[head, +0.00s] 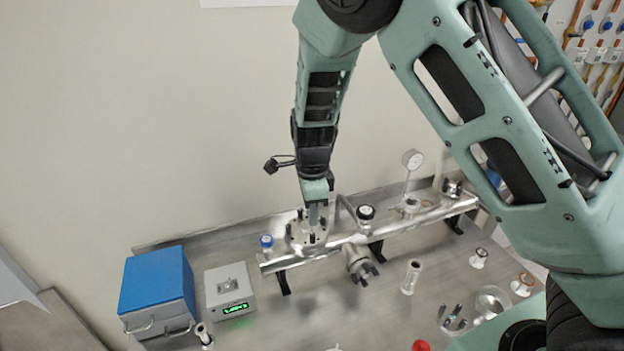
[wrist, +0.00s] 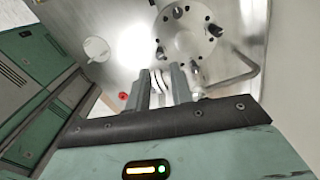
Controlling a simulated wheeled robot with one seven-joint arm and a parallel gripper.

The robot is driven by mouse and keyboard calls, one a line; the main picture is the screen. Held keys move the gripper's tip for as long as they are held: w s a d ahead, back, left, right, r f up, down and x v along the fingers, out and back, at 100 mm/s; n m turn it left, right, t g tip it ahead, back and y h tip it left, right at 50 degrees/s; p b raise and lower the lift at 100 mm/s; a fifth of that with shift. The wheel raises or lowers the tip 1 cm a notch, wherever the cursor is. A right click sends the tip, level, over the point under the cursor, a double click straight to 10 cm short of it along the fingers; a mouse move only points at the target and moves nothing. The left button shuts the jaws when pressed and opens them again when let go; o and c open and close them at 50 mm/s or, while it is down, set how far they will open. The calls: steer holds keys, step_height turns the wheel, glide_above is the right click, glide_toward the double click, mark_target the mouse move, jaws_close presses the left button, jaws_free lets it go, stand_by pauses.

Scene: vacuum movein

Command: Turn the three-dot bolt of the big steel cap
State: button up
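The big steel cap (head: 307,236) is a round flange with dark bolts around its rim, on the steel pipe. The wrist view shows the cap (wrist: 187,35) at the top, with a bolt (wrist: 215,30) at its right and another bolt (wrist: 160,53) at its lower left. No dot marks can be read, so I cannot tell which bolt is the three-dot one. My gripper (head: 314,212) points down over the cap's back side. In the wrist view its two fingers (wrist: 161,73) stand apart, below the cap's edge, with no bolt visibly held.
The steel pipe (head: 420,220) crosses the bench on black supports. A gauge (head: 412,160) and a dark-topped valve (head: 366,212) stand right of the cap. A blue box (head: 157,290) and a grey meter (head: 229,290) stand at left. Small parts lie at front right.

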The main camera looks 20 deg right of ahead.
mark_target(312, 233)
step_height(312, 233, up, 11)
steer(key=b, duration=0.1)
steer(key=shift+r+b, duration=0.15)
steer(key=shift+b, duration=0.25)
